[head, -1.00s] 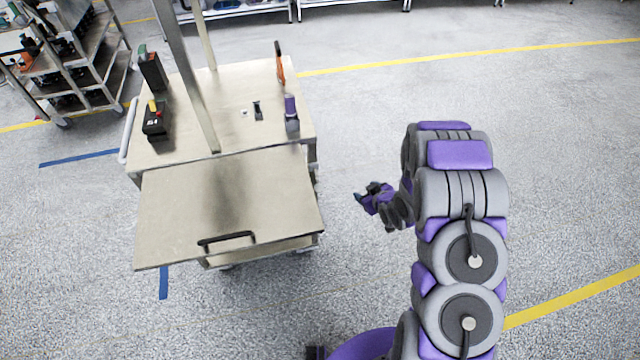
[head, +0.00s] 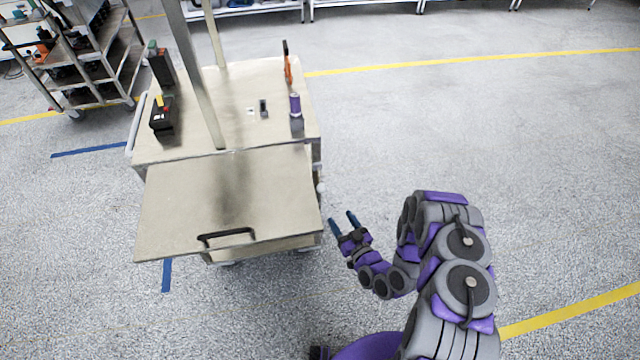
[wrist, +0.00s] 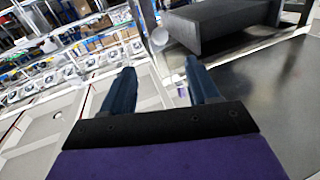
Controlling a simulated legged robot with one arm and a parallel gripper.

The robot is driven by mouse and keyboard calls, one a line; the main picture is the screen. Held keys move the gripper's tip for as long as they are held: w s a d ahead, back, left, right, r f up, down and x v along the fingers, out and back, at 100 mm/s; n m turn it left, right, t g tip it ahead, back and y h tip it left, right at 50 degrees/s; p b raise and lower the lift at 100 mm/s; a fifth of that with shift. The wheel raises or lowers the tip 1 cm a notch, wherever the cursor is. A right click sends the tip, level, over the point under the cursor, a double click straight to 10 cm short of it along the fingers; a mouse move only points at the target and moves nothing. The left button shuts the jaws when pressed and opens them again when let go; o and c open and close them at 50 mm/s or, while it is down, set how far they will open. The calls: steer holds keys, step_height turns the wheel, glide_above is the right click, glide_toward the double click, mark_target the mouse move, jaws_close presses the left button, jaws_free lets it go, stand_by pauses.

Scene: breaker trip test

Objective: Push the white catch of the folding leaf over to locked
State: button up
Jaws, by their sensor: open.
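The folding leaf (head: 180,205) is a beige panel with a black handle (head: 227,238), extending from the near side of the cart top and roughly level with it. The white catch (head: 321,187) shows as a small pale knob at the cart's right side, by the leaf's hinge end. In the wrist view, a round white end that looks like the catch (wrist: 160,37) lies beyond my fingertips. My gripper (head: 342,216) is open and empty, to the right of the leaf and a little nearer than the catch. Its two blue fingers (wrist: 160,64) point toward the cart, apart from the catch. The catch's exact position is too small to tell.
The cart top (head: 225,110) carries a black box with yellow and red parts (head: 162,118), a purple cylinder (head: 295,105) and an orange-handled tool (head: 287,65). A metal post (head: 195,75) rises from it. A shelf cart (head: 85,60) stands back left. Floor to the right is clear.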

mark_target(320, 180)
steer(key=b+x, duration=0.1)
steer(key=x, duration=1.6)
steer(key=shift+b, duration=0.4)
steer(key=shift+c, duration=0.4)
steer(key=shift+a, duration=0.1)
jaws_close()
